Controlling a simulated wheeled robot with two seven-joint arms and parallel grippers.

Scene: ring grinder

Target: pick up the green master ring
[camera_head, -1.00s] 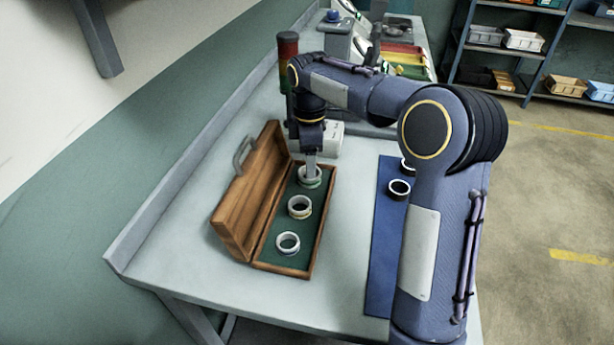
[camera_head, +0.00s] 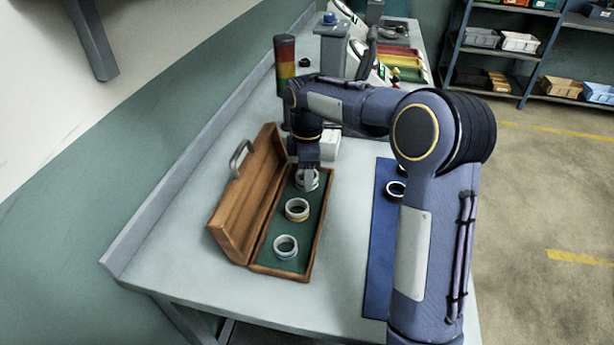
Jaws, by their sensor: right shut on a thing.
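The green master ring (camera_head: 315,183) is the farthest of the three rings in the open wooden case (camera_head: 233,217). My right gripper (camera_head: 308,183) points down over it, shut on the ring's wall, and partly hides it. The ring still appears to be in or just above the case; I cannot tell whether it touches the lining. A ring with a yellowish band (camera_head: 297,210) sits in the middle of the case. A ring with a bluish band (camera_head: 285,247) sits at the near end. My left gripper is not in view.
The case lid stands open on the left. A blue mat (camera_head: 381,245) with dark rings (camera_head: 396,189) lies to the right, partly behind my right arm. A red, yellow and green signal tower (camera_head: 285,65) and a white box (camera_head: 331,144) stand beyond the case.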

